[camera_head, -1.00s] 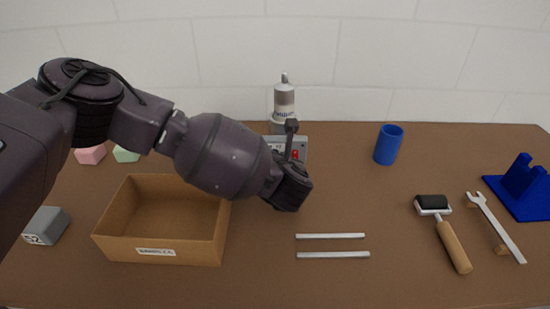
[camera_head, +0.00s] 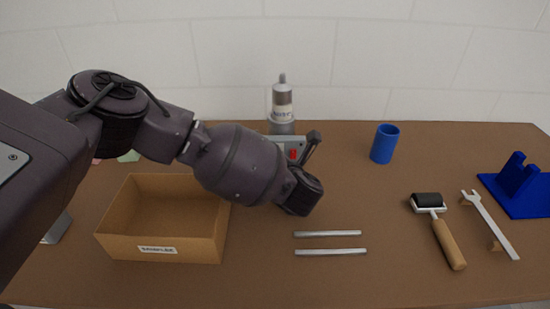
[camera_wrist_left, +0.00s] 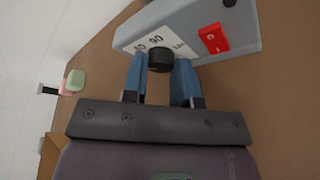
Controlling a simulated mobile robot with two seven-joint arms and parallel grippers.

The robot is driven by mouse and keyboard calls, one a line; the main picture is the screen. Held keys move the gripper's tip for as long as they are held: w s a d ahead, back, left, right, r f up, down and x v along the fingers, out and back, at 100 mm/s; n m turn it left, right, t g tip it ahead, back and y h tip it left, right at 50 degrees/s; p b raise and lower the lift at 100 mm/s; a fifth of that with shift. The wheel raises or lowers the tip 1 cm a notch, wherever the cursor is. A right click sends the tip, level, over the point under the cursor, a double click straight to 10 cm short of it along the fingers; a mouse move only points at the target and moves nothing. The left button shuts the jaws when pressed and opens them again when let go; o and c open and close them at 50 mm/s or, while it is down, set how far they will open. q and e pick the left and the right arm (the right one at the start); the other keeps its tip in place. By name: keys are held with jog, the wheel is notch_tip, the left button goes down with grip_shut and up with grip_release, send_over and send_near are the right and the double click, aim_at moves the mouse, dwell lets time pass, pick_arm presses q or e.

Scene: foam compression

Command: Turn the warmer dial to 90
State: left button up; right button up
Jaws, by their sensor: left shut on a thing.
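The warmer (camera_head: 293,142) is a grey box at the back middle of the table, partly hidden by my left arm in the head view. In the left wrist view the warmer (camera_wrist_left: 185,20) shows a white panel with printed numbers, two of them like 60 and 90, and a red switch (camera_wrist_left: 214,38). Its black dial (camera_wrist_left: 160,60) sits between the two blue fingers of my left gripper (camera_wrist_left: 162,76), which is shut on it. I cannot read the dial's pointer. The fingertips are hidden in the head view. My right gripper is not in view.
A grey bottle-like cylinder (camera_head: 282,106) stands at the warmer. An open cardboard box (camera_head: 180,248) is below my left arm. Two metal bars (camera_head: 330,252), a blue cup (camera_head: 385,143), a roller (camera_head: 447,240), a wrench (camera_head: 490,225) and a blue stand (camera_head: 520,190) lie rightward.

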pick_arm(q)
jog(key=o, duration=0.9)
jog(key=shift+s, duration=0.1)
jog(key=p+v, duration=0.1)
jog(key=v, duration=0.9)
jog(key=shift+s+d, duration=0.1)
jog(key=shift+s, duration=0.25)
